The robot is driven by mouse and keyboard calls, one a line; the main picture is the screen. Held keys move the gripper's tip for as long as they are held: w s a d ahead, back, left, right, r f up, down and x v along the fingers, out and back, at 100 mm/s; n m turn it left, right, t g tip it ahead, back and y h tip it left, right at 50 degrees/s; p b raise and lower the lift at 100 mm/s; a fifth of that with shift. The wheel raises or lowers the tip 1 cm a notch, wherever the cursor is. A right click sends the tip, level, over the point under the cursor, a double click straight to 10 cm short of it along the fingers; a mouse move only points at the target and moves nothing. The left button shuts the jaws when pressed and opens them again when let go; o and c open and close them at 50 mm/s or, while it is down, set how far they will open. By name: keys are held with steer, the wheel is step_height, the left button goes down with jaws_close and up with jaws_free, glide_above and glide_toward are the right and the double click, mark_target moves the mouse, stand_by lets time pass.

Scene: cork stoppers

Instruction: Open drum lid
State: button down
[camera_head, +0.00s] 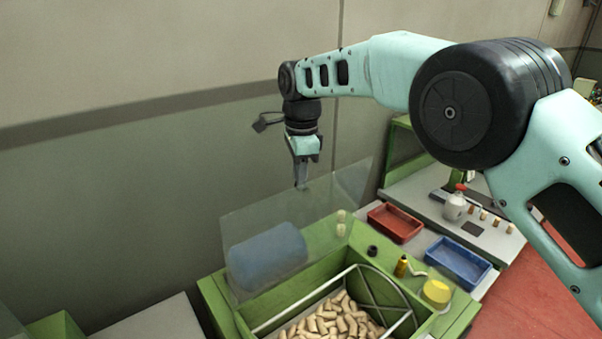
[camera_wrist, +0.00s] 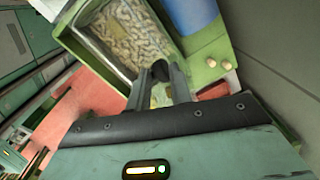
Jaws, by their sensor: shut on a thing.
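The clear drum lid (camera_head: 325,205) stands raised and tilted over the back of the green drum housing (camera_head: 215,298). A blue cylinder (camera_head: 268,257) shows through its left part. My gripper (camera_head: 302,186) is at the lid's upper edge, shut on it; the exact contact is hard to see through the clear sheet. In the wrist view, a dark round piece (camera_wrist: 160,70) lies between my fingertips (camera_wrist: 159,82). The opening below shows many cork stoppers (camera_head: 328,320), also in the wrist view (camera_wrist: 115,40).
Right of the housing are a red tray (camera_head: 395,222) and a blue tray (camera_head: 458,262). A yellow round item (camera_head: 436,292), a small yellow bottle (camera_head: 401,267) and a black ring (camera_head: 372,250) sit on the green rim. A white bottle (camera_head: 455,207) stands farther back. The wall is close behind.

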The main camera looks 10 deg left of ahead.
mark_target(303, 187)
steer(key=f, duration=0.2)
steer(key=d+f, duration=0.1)
steer(key=shift+f+h, duration=0.3)
steer(key=shift+f, duration=0.1)
steer(key=c, duration=1.1)
jaws_free()
steer(key=shift+d, duration=0.1)
steer(key=shift+s, duration=0.1)
steer(key=shift+a+r, duration=0.2)
steer(key=shift+r, duration=0.1)
step_height(303, 187, up, 15)
steer(key=b, duration=0.2)
steer(key=shift+d, duration=0.15)
steer(key=shift+f, duration=0.1)
